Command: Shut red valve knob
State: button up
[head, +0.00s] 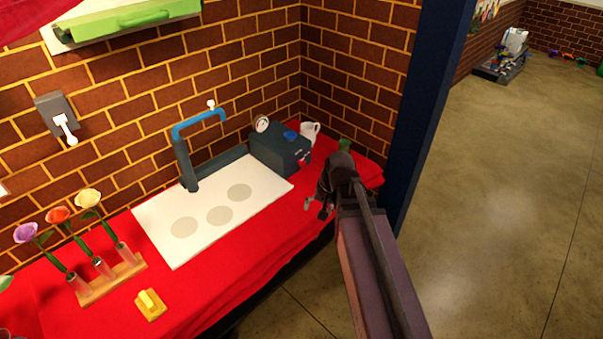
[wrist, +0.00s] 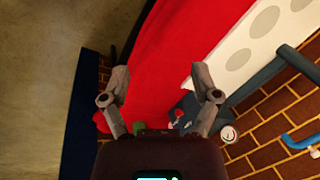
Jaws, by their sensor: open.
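The red valve knob (head: 303,160) is a small part on the front right of a dark grey box (head: 272,152) in the back corner of the red-covered table. It also shows, small, in the wrist view (wrist: 177,116), on the dark box between my finger bases and nearer the right finger. My gripper (head: 320,207) is to the right of and in front of the box in the head view, over the table's right end. In the wrist view my gripper (wrist: 160,80) has its fingers wide apart with nothing between them. It appears apart from the knob.
A round gauge (head: 262,124), a blue knob (head: 290,135) and a blue-and-dark pipe (head: 199,120) adjoin the box. A white jug (head: 311,131) stands behind it. A white board (head: 165,235) lies left. Brick walls close the corner; a dark blue post (head: 432,110) stands right.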

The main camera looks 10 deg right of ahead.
aim_at(304, 165)
jog(key=w+d+f+m+t+y+b, duration=0.1)
jog(key=w+f+m+t+y+b, duration=0.1)
jog(key=w+f+m+b, duration=0.3)
jog(key=w+d+f+m+t+y+b, duration=0.1)
jog(key=w+f+m+t+y+b, duration=0.2)
jog(key=w+b, duration=0.7)
jog(key=w+d+f+m+t+y+b, duration=0.1)
jog(key=w+f+m+t+y+b, duration=0.1)
jog(key=w+f+m+b, duration=0.5)
jog(key=shift+w+d+m+t+y+b, duration=0.25)
jog(key=shift+m+t+b, duration=0.3)
jog(key=shift+b, duration=0.5)
jog(key=shift+w+d+m+t+y+b, duration=0.15)
jog(key=shift+w+m+t+b, duration=0.2)
jog(key=shift+m+b, duration=0.55)
jog(key=w+d+m+t+b, duration=0.1)
jog(key=m+b, duration=0.1)
jog(key=w+d+f+m+t+b, duration=0.1)
jog(key=w+d+m+b, duration=0.1)
jog(key=w+d+f+m+t+b, duration=0.1)
jog(key=d+m+b, duration=0.1)
jog(key=b, duration=0.1)
jog(key=shift+w+d+f+t, duration=0.15)
jog(key=shift+w+t, duration=0.15)
jog(key=shift+w, duration=0.1)
jog(key=shift+w+d+m+t+b, duration=0.4)
jog(key=shift+d+m, duration=0.2)
jog(key=shift+m, duration=0.15)
